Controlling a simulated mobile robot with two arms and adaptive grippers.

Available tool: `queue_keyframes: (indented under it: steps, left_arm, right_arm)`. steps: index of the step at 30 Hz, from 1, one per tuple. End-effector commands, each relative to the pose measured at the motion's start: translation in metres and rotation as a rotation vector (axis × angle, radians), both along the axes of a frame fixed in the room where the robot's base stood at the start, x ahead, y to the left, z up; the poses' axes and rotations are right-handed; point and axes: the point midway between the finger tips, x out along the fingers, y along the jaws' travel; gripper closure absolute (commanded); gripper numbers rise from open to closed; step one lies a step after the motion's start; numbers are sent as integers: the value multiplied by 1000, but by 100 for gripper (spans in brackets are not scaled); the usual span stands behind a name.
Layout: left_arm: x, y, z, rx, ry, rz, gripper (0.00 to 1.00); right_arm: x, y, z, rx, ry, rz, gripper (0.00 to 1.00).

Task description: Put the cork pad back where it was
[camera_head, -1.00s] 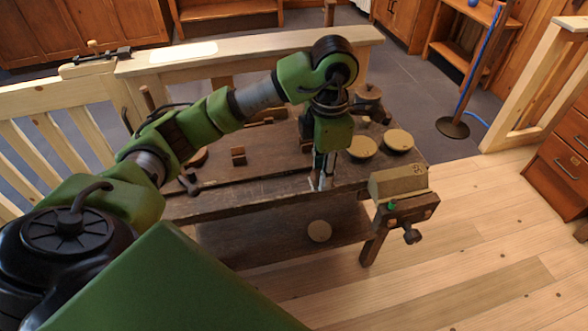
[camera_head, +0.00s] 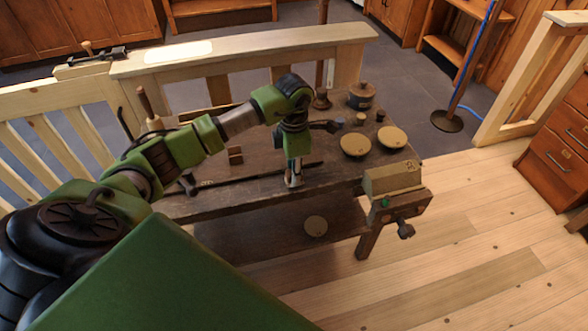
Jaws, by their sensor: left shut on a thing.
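Two round tan discs, a left one (camera_head: 355,145) and a right one (camera_head: 391,136), lie at the right end of the dark wooden bench (camera_head: 225,201). Any could be the cork pad; I cannot tell which by sight. My left gripper (camera_head: 293,182) points down near the front edge of the bench, left of the discs. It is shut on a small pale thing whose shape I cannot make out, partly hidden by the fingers. My right gripper is not in view.
A tan block (camera_head: 391,177) sits on the vise at the bench's right front corner. A brown pot (camera_head: 361,95) and small spools (camera_head: 360,118) stand behind the discs. A dark rod-like strip (camera_head: 240,179) runs along the bench. Wooden floor (camera_head: 450,240) is clear to the right.

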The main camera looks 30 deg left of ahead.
Motion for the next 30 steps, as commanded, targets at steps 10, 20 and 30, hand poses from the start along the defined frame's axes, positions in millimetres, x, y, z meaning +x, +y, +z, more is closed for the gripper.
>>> queue_keyframes:
  steps: [10,20,30]
  left_arm:
    - [0,0,-5,1,-1,1,94]
    - [0,0,-3,0,0,0,70]
    - [2,1,44,1,-8,1,70]
  right_arm:
    - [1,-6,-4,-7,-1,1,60]
    - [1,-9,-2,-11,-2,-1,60]
    - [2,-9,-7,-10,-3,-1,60]
